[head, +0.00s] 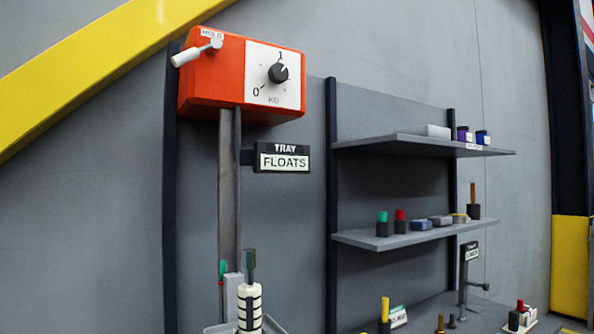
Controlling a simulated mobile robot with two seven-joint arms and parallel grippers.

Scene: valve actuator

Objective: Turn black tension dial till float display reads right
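The black tension dial (278,73) is a round knob on a white scale plate (262,92) marked 0, 1 and KG. The plate is on the front of an orange box (213,75) atop a grey post. The knob's pointer seems to be near the 1, but it is too small to be sure. A sign (283,158) below the box reads TRAY over FLOATS. Neither of my grippers is in view.
A white HOLD lever (196,52) sticks out of the box's left side. A white cylinder with black bands (250,308) stands below the post. Shelves (400,238) with small coloured items are on the right. A yellow beam (85,65) crosses the upper left. Space before the dial looks clear.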

